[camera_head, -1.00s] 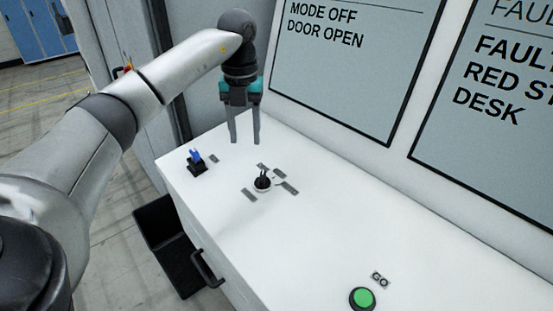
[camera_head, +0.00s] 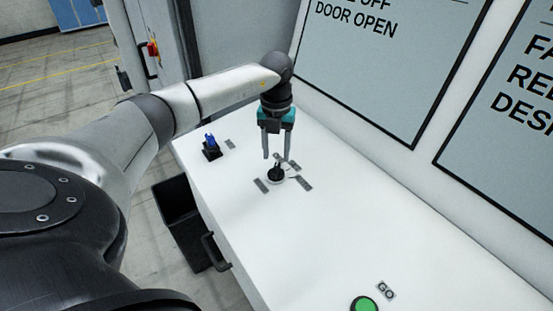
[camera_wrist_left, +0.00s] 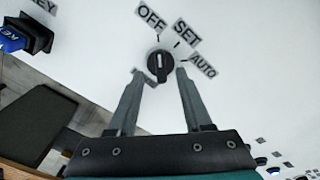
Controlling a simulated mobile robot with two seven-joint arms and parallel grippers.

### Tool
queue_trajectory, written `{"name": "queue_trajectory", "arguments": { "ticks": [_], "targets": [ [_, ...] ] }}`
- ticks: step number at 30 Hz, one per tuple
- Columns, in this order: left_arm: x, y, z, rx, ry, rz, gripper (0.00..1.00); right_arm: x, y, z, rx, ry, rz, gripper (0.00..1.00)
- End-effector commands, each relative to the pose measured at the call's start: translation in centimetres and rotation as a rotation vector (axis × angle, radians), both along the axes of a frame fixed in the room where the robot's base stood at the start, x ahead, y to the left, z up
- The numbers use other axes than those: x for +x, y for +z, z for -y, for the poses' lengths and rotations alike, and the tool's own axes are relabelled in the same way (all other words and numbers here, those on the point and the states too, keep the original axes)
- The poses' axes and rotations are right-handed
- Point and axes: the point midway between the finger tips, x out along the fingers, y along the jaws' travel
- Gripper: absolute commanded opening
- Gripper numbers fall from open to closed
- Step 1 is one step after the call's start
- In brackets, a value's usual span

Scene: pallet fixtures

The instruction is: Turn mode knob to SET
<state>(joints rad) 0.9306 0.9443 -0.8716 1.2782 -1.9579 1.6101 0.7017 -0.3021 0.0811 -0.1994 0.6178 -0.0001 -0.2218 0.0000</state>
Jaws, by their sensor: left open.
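In the left wrist view the knob (camera_wrist_left: 159,66) has a white mark pointing up, nearest the OFF label (camera_wrist_left: 152,18). The SET label (camera_wrist_left: 186,34) and AUTO label (camera_wrist_left: 204,65) are to its right. My left gripper (camera_head: 276,157) points down just above the knob, open and empty. In the left wrist view its fingertips appear on either side of the knob; contact cannot be told. My right gripper is not in view.
A blue key (camera_head: 210,139) in a black switch is on the desk, left of the knob. A green GO button (camera_head: 364,304) is at the front. A black bin (camera_head: 185,225) stands beside the desk.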

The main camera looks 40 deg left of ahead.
Motion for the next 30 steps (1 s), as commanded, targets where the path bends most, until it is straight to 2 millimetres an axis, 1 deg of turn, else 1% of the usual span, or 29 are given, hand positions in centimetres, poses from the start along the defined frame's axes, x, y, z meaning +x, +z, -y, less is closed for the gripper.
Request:
{"name": "queue_trajectory", "arguments": {
  "ticks": [1,3,6,9,19,30],
  "targets": [
    [-0.1,-0.9,0.1,-0.001,0.0,-0.003,0.5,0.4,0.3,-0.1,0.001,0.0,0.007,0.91],
    [0.0,-1.9,0.1,-0.001,-0.001,-0.002,0.5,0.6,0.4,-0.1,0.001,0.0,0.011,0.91],
    [0.0,-3.0,0.0,0.0,0.0,-0.001,0.5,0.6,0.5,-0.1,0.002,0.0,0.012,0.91],
    [0.0,-3.7,0.0,0.0,0.0,-0.001,0.5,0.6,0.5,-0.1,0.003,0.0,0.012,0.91],
    [0.0,-3.9,0.0,0.0,-0.001,0.001,0.49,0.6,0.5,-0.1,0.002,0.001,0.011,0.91],
    [0.0,-3.9,0.0,0.0,-0.001,0.001,0.07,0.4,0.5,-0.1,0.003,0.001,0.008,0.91]
  ]
}}
